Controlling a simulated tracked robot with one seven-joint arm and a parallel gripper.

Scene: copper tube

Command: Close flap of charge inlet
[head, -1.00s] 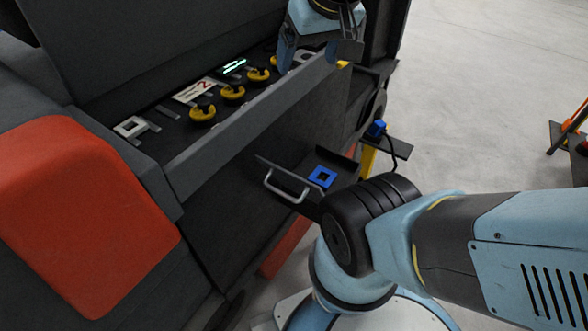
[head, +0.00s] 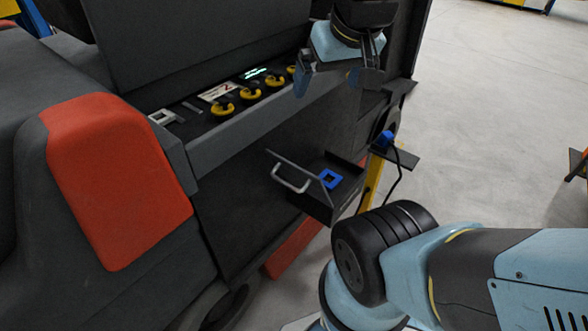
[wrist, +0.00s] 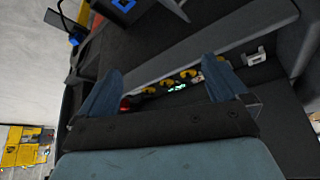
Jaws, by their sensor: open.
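A large dark panel (head: 205,45) stands raised over a recessed control strip (head: 190,125) on the dark machine; it may be the flap, but I cannot tell for sure. The strip holds several yellow-and-black knobs (head: 249,92) and a green-lit display (head: 253,73). My gripper (head: 338,80) is open and empty near the right end of the strip, over its front ledge. In the wrist view my gripper (wrist: 162,75) has its two fingers wide apart, with the knobs and display showing between and beyond them. No charge socket is clearly visible.
An open drawer (head: 322,203) with a metal handle (head: 291,180) and a blue square piece (head: 330,179) juts out below the ledge. A yellow post (head: 373,181) with a blue plug (head: 384,141) and black cable stands beside it. Red body panels (head: 115,185) are left.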

